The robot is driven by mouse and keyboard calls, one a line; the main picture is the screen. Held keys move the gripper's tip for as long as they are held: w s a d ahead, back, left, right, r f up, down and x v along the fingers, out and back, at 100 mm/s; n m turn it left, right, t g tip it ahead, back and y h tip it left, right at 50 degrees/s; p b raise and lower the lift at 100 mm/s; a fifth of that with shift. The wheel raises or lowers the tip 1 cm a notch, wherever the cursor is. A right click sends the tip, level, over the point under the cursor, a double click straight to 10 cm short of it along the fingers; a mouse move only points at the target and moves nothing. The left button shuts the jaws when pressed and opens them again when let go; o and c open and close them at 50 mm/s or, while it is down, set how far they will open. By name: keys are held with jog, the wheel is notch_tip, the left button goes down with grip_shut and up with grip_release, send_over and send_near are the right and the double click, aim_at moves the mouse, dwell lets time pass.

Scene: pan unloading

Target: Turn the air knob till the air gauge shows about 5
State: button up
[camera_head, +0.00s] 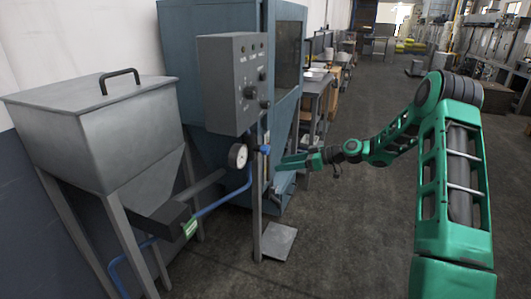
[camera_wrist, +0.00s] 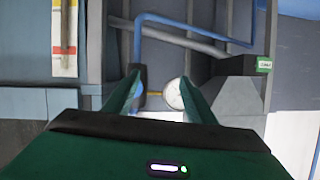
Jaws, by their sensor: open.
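The air gauge (camera_head: 238,156) is a round white dial with a dark rim below the grey control box. It also shows in the wrist view (camera_wrist: 173,93), partly behind my right finger; its reading is too small to tell. The blue air knob (camera_head: 264,149) sits just right of the gauge. In the wrist view the knob (camera_wrist: 140,88) is partly hidden by my left finger, with a short brass fitting between it and the gauge. My green gripper (camera_head: 281,162) is open and empty, pointing at the knob from the right; I cannot tell whether a finger touches it.
The grey control box (camera_head: 232,85) with several knobs hangs above the gauge. A blue hose (camera_head: 222,201) runs from the gauge area to the lower left. A grey hopper (camera_head: 100,130) stands left, a blue cabinet (camera_head: 225,20) behind.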

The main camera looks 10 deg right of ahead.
aim_at(269, 150)
jog(key=w+d+r+t+y, duration=0.1)
jog(key=w+d+t+y, duration=0.2)
jog(key=w, duration=0.1)
jog(key=shift+n, duration=0.3)
jog(key=x, duration=1.1)
jog(key=shift+w, duration=0.1)
jog(key=shift+d, duration=0.1)
jog(key=c, duration=1.1)
jog(key=shift+o, duration=0.3)
jog(key=shift+d, duration=0.2)
jog(key=shift+a, duration=0.1)
